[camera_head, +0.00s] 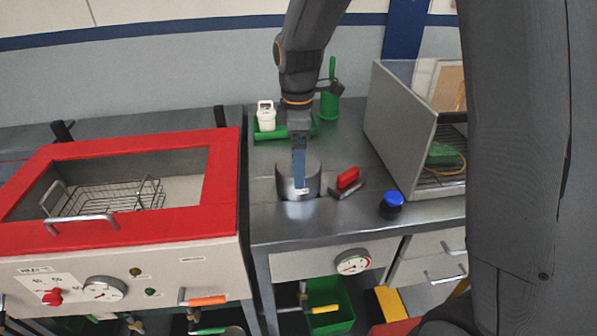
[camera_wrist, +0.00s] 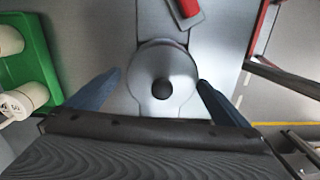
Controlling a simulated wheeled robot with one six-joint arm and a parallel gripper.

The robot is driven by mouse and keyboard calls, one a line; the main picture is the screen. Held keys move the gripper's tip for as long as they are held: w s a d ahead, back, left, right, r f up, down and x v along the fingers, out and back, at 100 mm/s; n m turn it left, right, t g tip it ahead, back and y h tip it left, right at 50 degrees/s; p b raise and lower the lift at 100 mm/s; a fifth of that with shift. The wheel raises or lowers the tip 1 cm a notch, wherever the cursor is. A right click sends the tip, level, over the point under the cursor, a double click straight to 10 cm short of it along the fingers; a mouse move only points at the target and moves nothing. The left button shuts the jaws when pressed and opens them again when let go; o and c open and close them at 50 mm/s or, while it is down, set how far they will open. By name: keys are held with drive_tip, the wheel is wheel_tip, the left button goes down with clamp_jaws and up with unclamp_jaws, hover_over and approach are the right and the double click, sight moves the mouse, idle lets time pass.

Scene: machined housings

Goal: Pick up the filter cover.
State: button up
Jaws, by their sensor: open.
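A round grey metal part with a dark round centre, which looks like the filter cover (camera_wrist: 178,65), lies below my gripper in the wrist view. In the head view the same metal cylinder (camera_head: 285,187) stands on the grey bench, partly hidden behind my fingers. My gripper (camera_head: 299,183) points straight down over it. In the wrist view the two blue fingers of my gripper (camera_wrist: 159,77) are spread, one on each side of the round part. Nothing is held between them. I cannot tell whether the fingertips touch it.
A red-handled tool (camera_head: 347,180) lies just right of the cylinder. A blue-topped knob (camera_head: 391,203) is near the bench (camera_head: 370,222) front. A green tray (camera_head: 270,134) with a white bottle (camera_head: 266,114) is behind. A red-framed box (camera_head: 150,232) stands left, a grey cabinet (camera_head: 393,125) right.

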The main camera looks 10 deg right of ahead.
drive_tip(key=shift+s+f+p, duration=0.15)
drive_tip(key=shift+f+p, duration=0.75)
drive_tip(key=shift+f, duration=1.6)
drive_tip(key=c, duration=1)
